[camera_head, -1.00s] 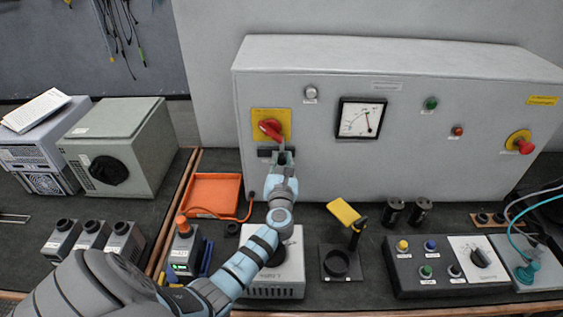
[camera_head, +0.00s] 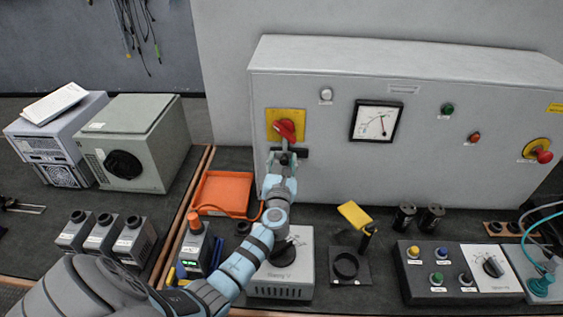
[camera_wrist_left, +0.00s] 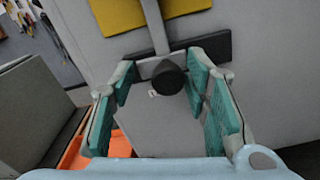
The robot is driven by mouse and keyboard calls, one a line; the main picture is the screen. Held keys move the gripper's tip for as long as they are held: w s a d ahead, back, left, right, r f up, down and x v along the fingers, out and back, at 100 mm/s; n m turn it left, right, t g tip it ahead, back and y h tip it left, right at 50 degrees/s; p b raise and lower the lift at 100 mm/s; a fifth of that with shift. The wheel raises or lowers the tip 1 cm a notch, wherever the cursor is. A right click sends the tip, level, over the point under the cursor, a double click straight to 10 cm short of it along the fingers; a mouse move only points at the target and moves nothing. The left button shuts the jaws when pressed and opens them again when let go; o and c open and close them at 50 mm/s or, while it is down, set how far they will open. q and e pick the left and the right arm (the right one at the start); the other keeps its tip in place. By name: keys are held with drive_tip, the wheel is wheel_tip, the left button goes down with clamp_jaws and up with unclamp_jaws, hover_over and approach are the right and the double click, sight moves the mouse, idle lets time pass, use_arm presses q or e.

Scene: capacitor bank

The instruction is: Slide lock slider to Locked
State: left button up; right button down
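The lock slider has a round black knob (camera_wrist_left: 168,78) on a grey metal strip, in front of a dark rail (camera_wrist_left: 208,47) on the cabinet face. The rail also shows in the head view (camera_head: 301,153), just below the red rotary switch (camera_head: 287,131) on its yellow plate. My left gripper (camera_head: 284,163) is at the rail, below the switch. In the left wrist view my left gripper (camera_wrist_left: 160,95) is open, with one green-padded finger on each side of the knob. Gaps show between the knob and the pads. My right gripper is out of view.
The grey cabinet (camera_head: 430,80) carries a meter (camera_head: 375,121), lamps and a red emergency button (camera_head: 543,156).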

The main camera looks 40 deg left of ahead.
use_arm(q)
drive_tip(key=shift+d, duration=0.15)
drive_tip(key=v, duration=1.2)
drive_tip(key=shift+f, duration=0.1)
drive_tip(key=shift+s+a, duration=0.1)
drive_tip(key=shift+a, duration=0.15)
